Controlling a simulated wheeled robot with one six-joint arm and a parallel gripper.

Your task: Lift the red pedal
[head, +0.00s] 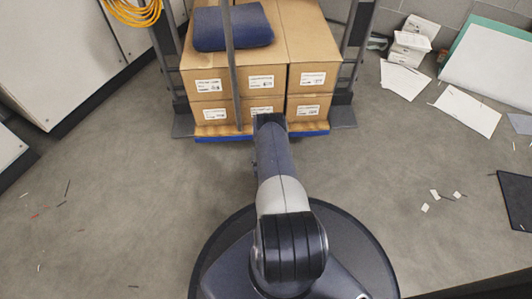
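No red pedal shows in the head view. My arm reaches forward from my round base toward a loaded stack of cardboard boxes (207,82). The arm's far visible end overlaps the lower front of the stack in the picture; I cannot tell whether it touches. My gripper's fingers are not visible, and the arm hides what lies beneath it.
The boxes rest on a blue-edged pallet (210,137) between dark uprights (341,109). A dark blue cushion-like item (232,27) lies on top. White cabinets (60,50) stand left. Papers (466,110) and a dark mat (518,202) lie right. Grey floor (120,190) is mostly open.

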